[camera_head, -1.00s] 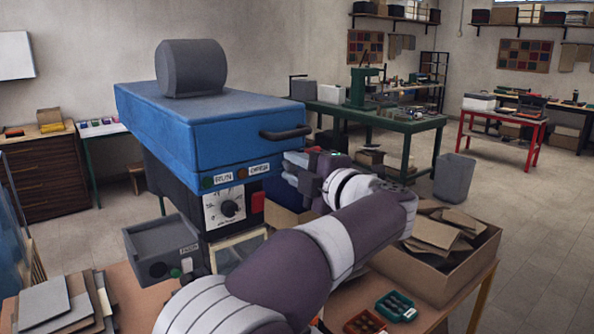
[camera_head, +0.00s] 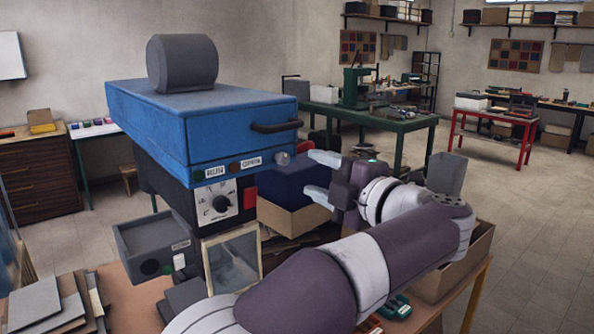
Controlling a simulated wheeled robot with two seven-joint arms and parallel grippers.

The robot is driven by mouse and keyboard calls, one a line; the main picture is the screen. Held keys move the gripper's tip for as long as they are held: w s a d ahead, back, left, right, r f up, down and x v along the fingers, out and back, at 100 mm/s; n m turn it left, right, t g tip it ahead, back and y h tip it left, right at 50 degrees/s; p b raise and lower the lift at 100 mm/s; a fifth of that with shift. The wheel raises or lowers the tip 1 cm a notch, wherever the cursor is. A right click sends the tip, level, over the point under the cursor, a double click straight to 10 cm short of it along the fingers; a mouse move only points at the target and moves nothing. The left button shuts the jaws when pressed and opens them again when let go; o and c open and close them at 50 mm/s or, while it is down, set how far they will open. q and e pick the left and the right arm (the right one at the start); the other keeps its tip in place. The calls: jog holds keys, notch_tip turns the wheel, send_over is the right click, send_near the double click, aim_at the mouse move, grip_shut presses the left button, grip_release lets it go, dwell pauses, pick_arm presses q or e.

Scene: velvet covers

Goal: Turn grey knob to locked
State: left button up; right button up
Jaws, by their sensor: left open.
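A small round grey knob (camera_head: 283,158) sits at the right end of the front edge of the blue machine housing (camera_head: 203,127), right of the two labelled buttons. Its turned position is too small to read. My left gripper (camera_head: 311,173) is open and empty, with its two pale fingers one above the other, pointing left. The upper fingertip appears just right of the knob, with a small gap in the picture. A dark dial knob (camera_head: 221,203) sits on a white scale plate below. My right gripper is out of view.
A black handle (camera_head: 276,127) juts from the housing above the knob, and a red block (camera_head: 250,193) is on the panel below. A grey tray box (camera_head: 152,247) and a framed pane (camera_head: 233,262) stand lower left. A cardboard box (camera_head: 455,268) is behind my arm.

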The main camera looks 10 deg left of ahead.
pick_arm(q)
jog(key=v, duration=0.4)
